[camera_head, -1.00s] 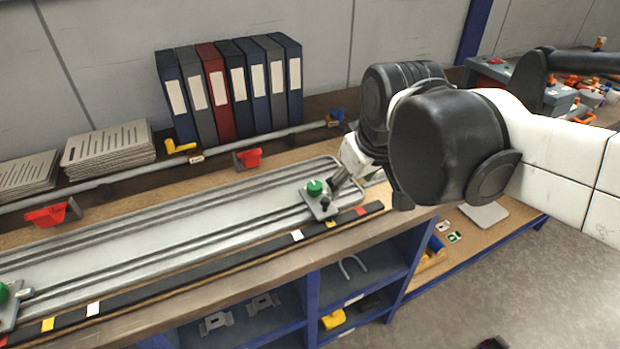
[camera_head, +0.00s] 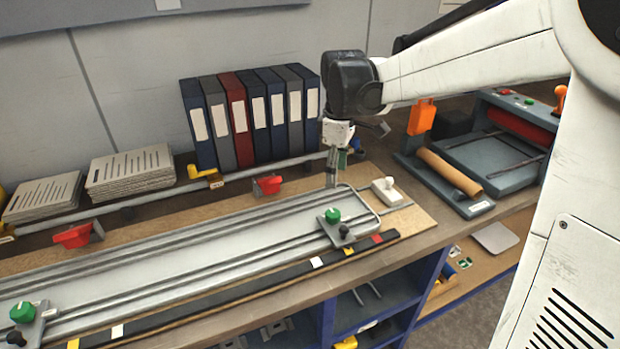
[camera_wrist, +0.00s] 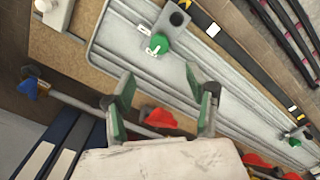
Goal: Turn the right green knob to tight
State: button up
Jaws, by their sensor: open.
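The right green knob (camera_head: 332,215) sits on a grey clamp block at the right end of the long grey rail tray (camera_head: 200,262). It also shows in the wrist view (camera_wrist: 159,44), with a white mark on it. A left green knob (camera_head: 22,312) sits at the tray's left end and shows small in the wrist view (camera_wrist: 294,142). My gripper (camera_head: 333,182) hangs fingers down behind the right knob, on its wall side, apart from it. In the wrist view its two green-lined fingers (camera_wrist: 168,92) are spread with nothing between them.
A pipe with red clamps (camera_head: 267,185) and a yellow clamp (camera_head: 202,172) runs behind the tray. Binders (camera_head: 250,118) stand at the back. A white switch-like block (camera_head: 386,190) is right of the tray, then a grey machine (camera_head: 490,160) with a brown roll (camera_head: 449,172).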

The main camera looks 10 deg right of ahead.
aim_at(333, 213)
notch_tip(333, 213, down, 14)
jog(key=shift+w+f, duration=0.1)
jog(key=shift+w, duration=0.05)
dwell(0.5)
jog(key=c, duration=1.1)
